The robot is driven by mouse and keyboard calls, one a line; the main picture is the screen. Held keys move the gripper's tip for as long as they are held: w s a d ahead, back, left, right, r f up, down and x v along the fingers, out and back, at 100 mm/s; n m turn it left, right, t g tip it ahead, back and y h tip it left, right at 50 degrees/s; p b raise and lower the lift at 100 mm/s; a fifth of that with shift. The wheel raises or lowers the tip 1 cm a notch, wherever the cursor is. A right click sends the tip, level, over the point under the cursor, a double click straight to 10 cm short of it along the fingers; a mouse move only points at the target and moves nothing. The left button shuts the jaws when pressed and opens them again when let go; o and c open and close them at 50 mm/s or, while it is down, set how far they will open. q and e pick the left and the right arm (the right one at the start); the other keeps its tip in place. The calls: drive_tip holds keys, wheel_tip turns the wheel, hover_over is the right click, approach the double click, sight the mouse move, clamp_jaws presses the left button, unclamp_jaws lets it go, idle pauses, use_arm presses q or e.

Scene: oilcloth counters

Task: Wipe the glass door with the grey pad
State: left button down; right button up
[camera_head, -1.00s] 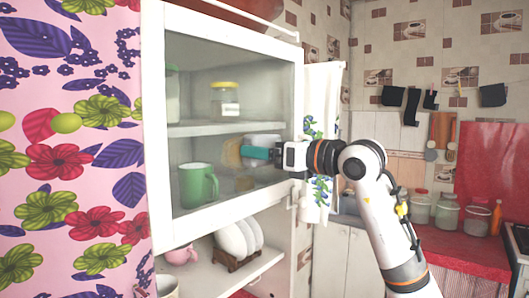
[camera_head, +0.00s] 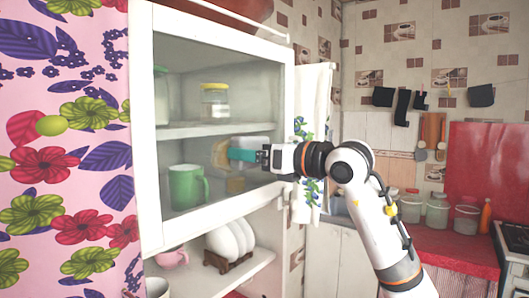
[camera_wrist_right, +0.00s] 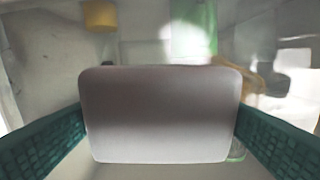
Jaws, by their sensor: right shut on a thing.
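The glass door (camera_head: 228,60) of the white wall cabinet fills the middle left of the head view, in a white frame. My right gripper (camera_head: 243,155) is in front of its lower right part, with teal fingers. It is shut on the grey pad (camera_head: 252,141), which shows partly behind the fingers. In the right wrist view the pad (camera_wrist_right: 160,115) lies flat across the middle, between the teal fingers at both sides, and covers much of the view. I cannot tell whether the pad touches the glass. My left gripper is not in view.
Behind the glass are a green mug (camera_head: 187,186) and a yellow-lidded jar (camera_head: 214,102). Below, plates (camera_head: 230,240) and a pink cup (camera_head: 172,257) stand on an open shelf. A floral curtain (camera_head: 65,150) hangs left. A towel (camera_head: 312,110) hangs right of the cabinet.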

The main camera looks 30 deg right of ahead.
sight(214, 156)
drive_tip(key=shift+s+a, duration=0.45)
drive_tip(key=shift+a, duration=0.85)
drive_tip(key=shift+s+a, duration=0.5)
drive_tip(key=shift+a, duration=0.85)
drive_tip(key=shift+s+a, duration=0.45)
drive_tip(key=shift+a, duration=0.85)
drive_tip(key=shift+w+d+b, duration=0.2)
drive_tip(key=shift+d+b, duration=0.15)
drive_tip(key=shift+d, duration=0.2)
drive_tip(key=shift+w+d+b, duration=0.1)
drive_tip(key=shift+w+d, duration=0.15)
drive_tip(key=shift+d, duration=0.45)
drive_tip(key=shift+w+d+b, duration=0.1)
drive_tip(key=shift+w+d, duration=0.15)
drive_tip(key=shift+d, duration=0.4)
drive_tip(key=shift+w+d+b, duration=0.1)
drive_tip(key=shift+w+d, duration=0.15)
drive_tip(key=shift+d, duration=0.45)
drive_tip(key=d, duration=0.2)
drive_tip(key=w+d, duration=0.1)
drive_tip(key=d, duration=0.1)
drive_tip(key=w+d, duration=0.1)
drive_tip(key=d, duration=0.1)
drive_tip(key=shift+w+d, duration=0.1)
drive_tip(key=shift+s+a, duration=0.7)
drive_tip(key=shift+a, duration=1.2)
drive_tip(key=shift+s+a, duration=0.65)
drive_tip(key=shift+a, duration=1.25)
drive_tip(key=shift+s+a, duration=0.7)
drive_tip(key=shift+a, duration=1.2)
